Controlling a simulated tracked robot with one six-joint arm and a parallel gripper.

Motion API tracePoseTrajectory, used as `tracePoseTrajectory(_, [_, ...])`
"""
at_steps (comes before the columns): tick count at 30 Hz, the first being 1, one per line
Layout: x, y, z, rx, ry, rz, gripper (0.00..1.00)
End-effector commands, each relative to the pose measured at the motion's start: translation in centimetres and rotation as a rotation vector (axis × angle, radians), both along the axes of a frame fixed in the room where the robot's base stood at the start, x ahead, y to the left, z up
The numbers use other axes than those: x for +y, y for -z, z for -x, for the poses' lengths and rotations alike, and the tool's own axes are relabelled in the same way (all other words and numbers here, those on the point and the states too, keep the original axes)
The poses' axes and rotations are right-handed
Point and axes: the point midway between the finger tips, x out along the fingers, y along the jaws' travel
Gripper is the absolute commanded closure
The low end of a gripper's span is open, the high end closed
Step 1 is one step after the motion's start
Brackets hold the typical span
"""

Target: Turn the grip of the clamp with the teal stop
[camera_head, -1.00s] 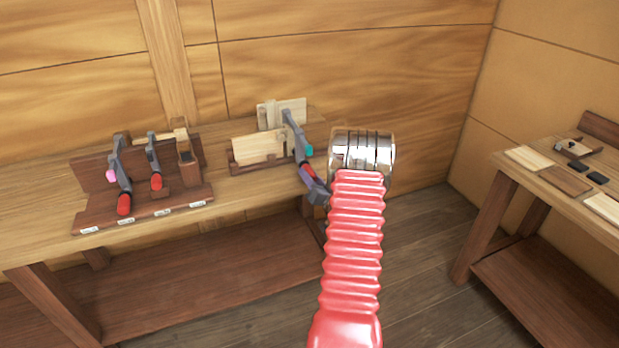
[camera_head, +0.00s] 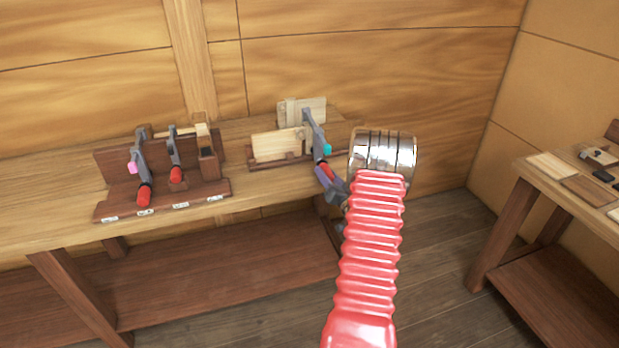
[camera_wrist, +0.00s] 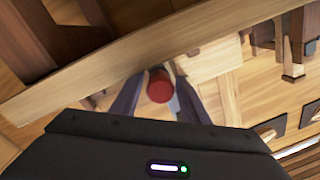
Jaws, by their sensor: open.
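The clamp with the teal stop (camera_head: 327,150) has a grey bar (camera_head: 314,132) and is fixed at the light boards on the bench. Its red grip (camera_head: 325,167) points down toward the bench's front edge and is partly hidden by my gripper. My gripper (camera_head: 327,178) is at the grip's lower end. In the wrist view the round end of the red grip (camera_wrist: 160,87) lies between the two fingers of my open gripper (camera_wrist: 158,90). I cannot tell whether a finger touches it.
A dark rack (camera_head: 165,199) at left holds a clamp with a pink stop (camera_head: 133,167) and another red-gripped clamp (camera_head: 175,155). The bench edge (camera_wrist: 130,55) runs close to my fingers. A second table (camera_head: 540,185) stands at right, with open floor between.

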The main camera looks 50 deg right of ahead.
Motion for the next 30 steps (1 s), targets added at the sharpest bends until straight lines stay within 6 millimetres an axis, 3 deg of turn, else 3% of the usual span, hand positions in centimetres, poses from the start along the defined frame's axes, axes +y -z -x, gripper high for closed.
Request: tracePoseTrajectory(30, [-0.02, 0.05, 0.03, 0.275, 0.074, 0.462, 0.52])
